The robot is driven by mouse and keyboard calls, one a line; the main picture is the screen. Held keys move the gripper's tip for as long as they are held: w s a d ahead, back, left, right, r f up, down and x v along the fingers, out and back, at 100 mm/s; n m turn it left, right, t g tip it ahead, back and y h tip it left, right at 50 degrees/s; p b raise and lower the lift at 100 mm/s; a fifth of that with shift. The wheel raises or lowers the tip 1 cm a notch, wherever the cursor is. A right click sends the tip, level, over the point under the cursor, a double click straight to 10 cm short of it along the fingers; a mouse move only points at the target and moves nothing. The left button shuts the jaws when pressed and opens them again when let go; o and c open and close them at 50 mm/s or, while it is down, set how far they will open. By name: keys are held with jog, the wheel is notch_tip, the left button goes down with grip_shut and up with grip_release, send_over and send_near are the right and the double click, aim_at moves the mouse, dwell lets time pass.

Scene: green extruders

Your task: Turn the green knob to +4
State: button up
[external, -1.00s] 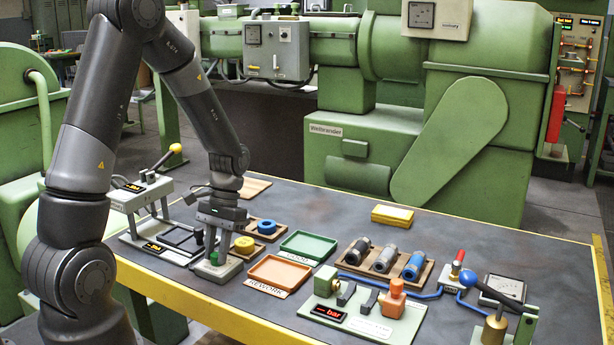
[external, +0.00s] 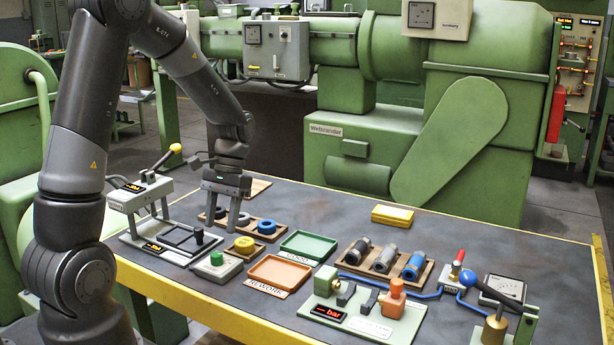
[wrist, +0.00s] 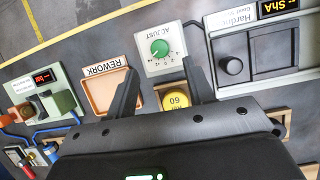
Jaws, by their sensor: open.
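The green knob (external: 216,258) sits on a pale box (external: 228,268) near the table's front edge, left of the orange tray. In the wrist view the knob (wrist: 159,48) stands on a white face marked ADJUST (wrist: 178,41), with a small number scale around it. I cannot read for certain which number the knob points to. My gripper (external: 222,226) is open and empty, above and behind the knob and apart from it. In the wrist view the two fingers of my gripper (wrist: 159,70) stand either side of the knob's lower part of the picture.
The orange REWORK tray (external: 281,272) is right of the knob box. A hardness tester (external: 172,240) with a dark knob stands at left. A green tray (external: 308,247) lies farther right.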

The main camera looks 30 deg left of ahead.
jog(key=shift+v, duration=1.8)
jog(key=s+r+t, duration=1)
jog(key=s+r, duration=0.4)
jog(key=r, duration=0.2)
jog(key=shift+s, duration=0.35)
jog(key=shift+c, duration=0.5)
